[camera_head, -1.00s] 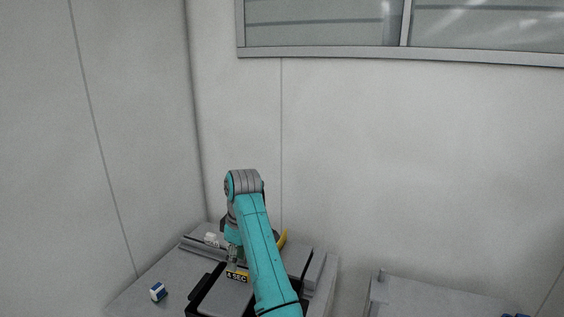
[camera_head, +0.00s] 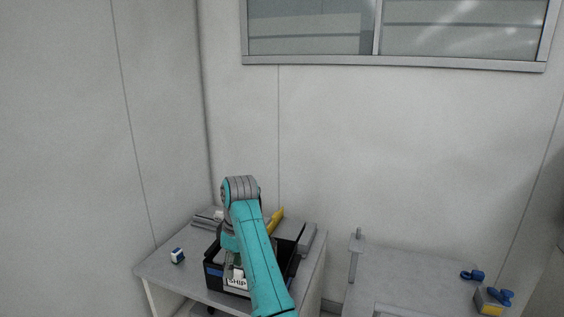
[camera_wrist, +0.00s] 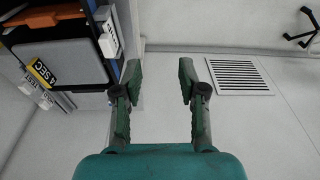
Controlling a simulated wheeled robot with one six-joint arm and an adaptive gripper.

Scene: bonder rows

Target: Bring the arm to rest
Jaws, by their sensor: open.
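My teal arm (camera_head: 262,262) reaches over a grey table (camera_head: 160,265) in the head view. My gripper (camera_wrist: 160,76) shows in the wrist view with its two dark green fingers wide apart. Nothing is between them, and pale floor shows beyond the gap. In the head view the fingers are mostly hidden by the arm.
A black bin (camera_head: 213,276) with a SHIP label stands under the arm. A blue and white block (camera_head: 177,256) lies left of it, a yellow item (camera_head: 277,216) behind. A second bench (camera_head: 415,275) with blue items stands right. The wrist view shows a floor grille (camera_wrist: 240,77).

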